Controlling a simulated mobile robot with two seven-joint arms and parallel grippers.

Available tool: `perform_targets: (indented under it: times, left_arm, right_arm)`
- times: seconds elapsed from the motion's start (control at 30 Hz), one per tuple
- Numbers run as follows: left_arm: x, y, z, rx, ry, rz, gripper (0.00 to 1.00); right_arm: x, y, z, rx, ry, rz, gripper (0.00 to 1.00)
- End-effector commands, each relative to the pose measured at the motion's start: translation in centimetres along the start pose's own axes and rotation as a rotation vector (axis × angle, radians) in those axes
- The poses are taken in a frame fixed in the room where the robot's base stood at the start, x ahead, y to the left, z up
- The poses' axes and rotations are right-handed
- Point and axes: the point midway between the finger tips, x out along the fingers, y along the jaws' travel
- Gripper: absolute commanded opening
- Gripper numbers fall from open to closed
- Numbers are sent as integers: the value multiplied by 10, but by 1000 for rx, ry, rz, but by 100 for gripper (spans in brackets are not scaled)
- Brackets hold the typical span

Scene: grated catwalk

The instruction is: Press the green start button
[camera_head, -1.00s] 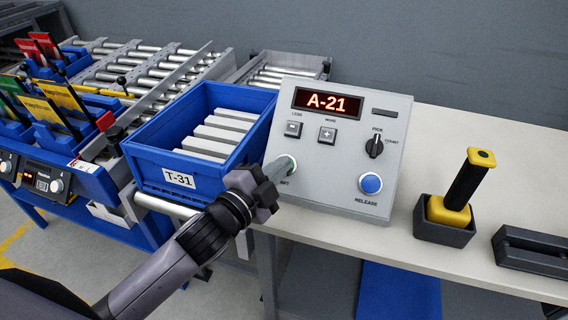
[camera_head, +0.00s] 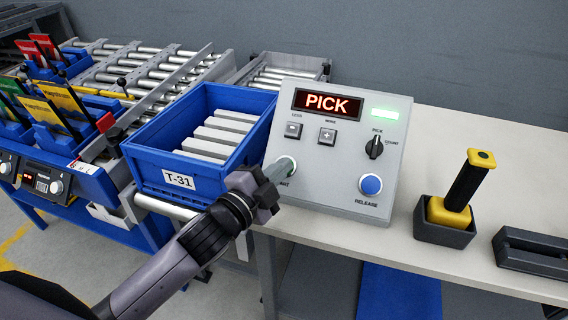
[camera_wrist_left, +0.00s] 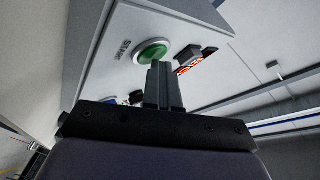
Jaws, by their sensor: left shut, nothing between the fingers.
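The grey control box (camera_head: 330,185) stands on the bench, with a red display (camera_head: 327,103) reading PICK and a lit green lamp (camera_head: 385,113). The green start button (camera_wrist_left: 153,50) shows in the left wrist view, in a pale ring beside the START label; in the head view it is mostly hidden behind my fingertips. My left gripper (camera_head: 279,170) is shut and empty, its tips at the button. In the left wrist view its closed fingers (camera_wrist_left: 161,72) overlap the button's lower edge; whether they touch it I cannot tell. My right gripper is not in view.
A blue RELEASE button (camera_head: 371,184) and a black knob (camera_head: 374,147) are on the same panel. A blue tote (camera_head: 160,158) labelled T-31 with pale bars stands left of the box. A yellow-black handled tool (camera_head: 465,190) sits in a dark holder to the right.

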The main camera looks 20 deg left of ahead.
Motion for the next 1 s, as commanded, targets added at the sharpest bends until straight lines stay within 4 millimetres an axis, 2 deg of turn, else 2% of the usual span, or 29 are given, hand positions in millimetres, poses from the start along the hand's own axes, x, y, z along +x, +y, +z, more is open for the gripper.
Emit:
perform_targets:
  times: [0.3,0.73,1.0]
  left_arm:
    - [-13,-10,-9,-1,-4,4,0]
    - [-17,-12,-12,0,-1,1,0]
    - [-34,-27,-26,-1,-1,2,0]
  right_arm:
    - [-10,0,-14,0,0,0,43]
    - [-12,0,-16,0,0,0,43]
    - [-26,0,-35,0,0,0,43]
